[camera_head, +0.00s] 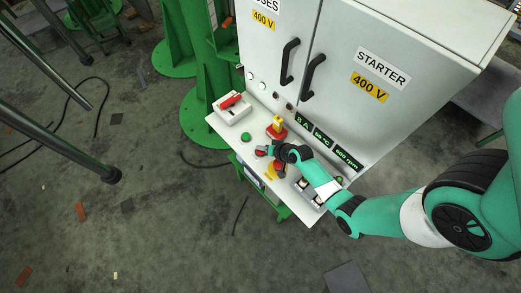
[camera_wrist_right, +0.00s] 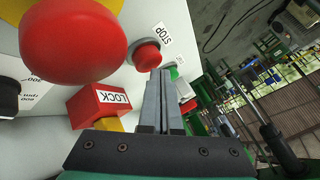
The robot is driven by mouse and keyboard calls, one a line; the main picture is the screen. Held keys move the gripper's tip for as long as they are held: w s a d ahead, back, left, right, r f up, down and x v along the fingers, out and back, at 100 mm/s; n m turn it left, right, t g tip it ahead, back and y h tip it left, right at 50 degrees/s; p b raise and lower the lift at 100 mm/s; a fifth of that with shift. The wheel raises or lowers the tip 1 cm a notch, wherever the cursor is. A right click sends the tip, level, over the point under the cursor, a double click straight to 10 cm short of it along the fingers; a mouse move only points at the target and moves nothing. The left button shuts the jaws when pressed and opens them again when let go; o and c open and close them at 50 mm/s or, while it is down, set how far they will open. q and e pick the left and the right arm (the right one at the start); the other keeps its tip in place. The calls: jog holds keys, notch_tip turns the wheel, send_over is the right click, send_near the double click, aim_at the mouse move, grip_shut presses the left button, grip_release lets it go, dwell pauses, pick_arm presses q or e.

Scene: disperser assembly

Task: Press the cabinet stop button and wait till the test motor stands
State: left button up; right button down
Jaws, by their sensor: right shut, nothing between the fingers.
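The red stop button (camera_wrist_right: 147,56) sits in a grey collar beside a STOP label in the right wrist view. It also shows as a small red button on the cabinet's shelf in the head view (camera_head: 260,151). My right gripper (camera_wrist_right: 162,73) is shut and empty, its fingertips at the button's lower right edge. I cannot tell whether they touch it. In the head view the right gripper (camera_head: 270,152) is over the shelf beside the button. The cabinet (camera_head: 345,40) has a lit rpm readout (camera_head: 345,157). I cannot make out the test motor. My left gripper is out of view.
A large red mushroom knob (camera_wrist_right: 72,40) and a red LOCK block (camera_wrist_right: 97,105) are close to the right gripper. A green button (camera_head: 246,137) and a red-handled switch box (camera_head: 232,106) are on the shelf (camera_head: 222,123). Green columns (camera_head: 215,70) stand behind.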

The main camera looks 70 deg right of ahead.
aim_at(262, 152)
jog(key=shift+f+b, duration=0.75)
jog(key=shift+f, duration=0.2)
dwell(0.8)
dwell(0.3)
jog(key=shift+r+p, duration=1.35)
notch_tip(262, 152, up, 5)
jog(key=p, duration=0.5)
jog(key=shift+r, duration=0.1)
jog(key=shift+a, duration=0.1)
